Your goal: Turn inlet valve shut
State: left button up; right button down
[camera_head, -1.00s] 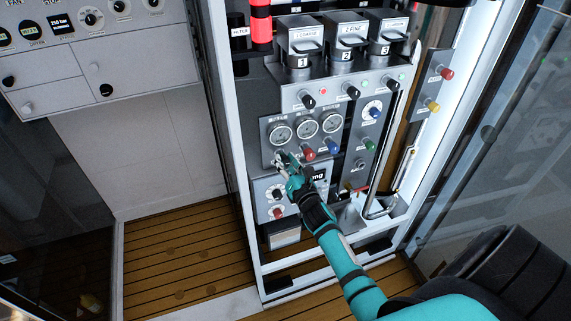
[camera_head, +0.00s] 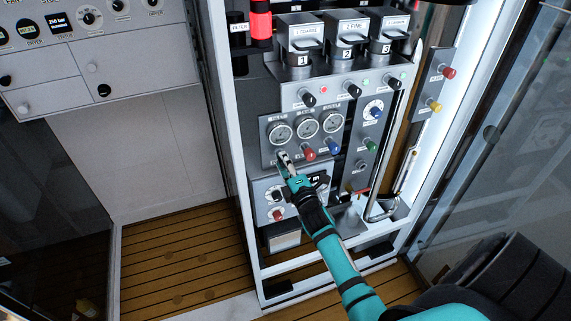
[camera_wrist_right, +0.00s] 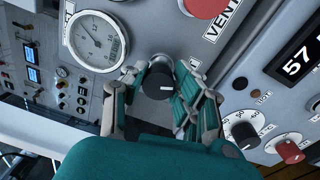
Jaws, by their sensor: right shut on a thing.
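The inlet valve appears to be the black knob (camera_wrist_right: 158,82) with a white pointer mark, beside the white gauge (camera_wrist_right: 97,41) in the right wrist view. Its label is not readable. My right gripper (camera_wrist_right: 160,95) has its fingers on both sides of this knob and is shut on it. My left gripper is not in view.
A red knob (camera_head: 309,153), a blue knob (camera_head: 333,146) and a green knob (camera_head: 370,145) sit to the right. A lower panel has a black knob (camera_wrist_right: 243,131) and a red knob (camera_wrist_right: 289,151). Three filter housings (camera_head: 345,45) stand above.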

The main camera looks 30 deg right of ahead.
jog(key=m, duration=0.4)
jog(key=shift+m+h, duration=0.3)
jog(key=shift+m, duration=0.1)
jog(key=m, duration=0.5)
jog(key=shift+m+p, duration=0.3)
jog(key=shift+m, duration=0.1)
jog(key=m, duration=0.2)
jog(key=m+p, duration=0.1)
jog(key=m, duration=0.2)
jog(key=shift+a+m+g+h, duration=0.1)
jog(key=shift+m+g+h, duration=0.2)
jog(key=m+p, duration=0.1)
jog(key=m, duration=0.4)
jog(key=shift+m, duration=0.3)
jog(key=m, duration=0.4)
jog(key=shift+f, duration=0.1)
jog(key=m, duration=0.5)
jog(key=shift+a+g, duration=0.1)
jog(key=shift+g, duration=0.2)
jog(key=m, duration=0.5)
jog(key=shift+f, duration=0.1)
jog(key=m+y, duration=0.1)
jog(key=m, duration=0.3)
jog(key=shift+a+m+b, duration=0.1)
jog(key=shift+m+b, duration=0.2)
jog(key=shift+b, duration=0.05)
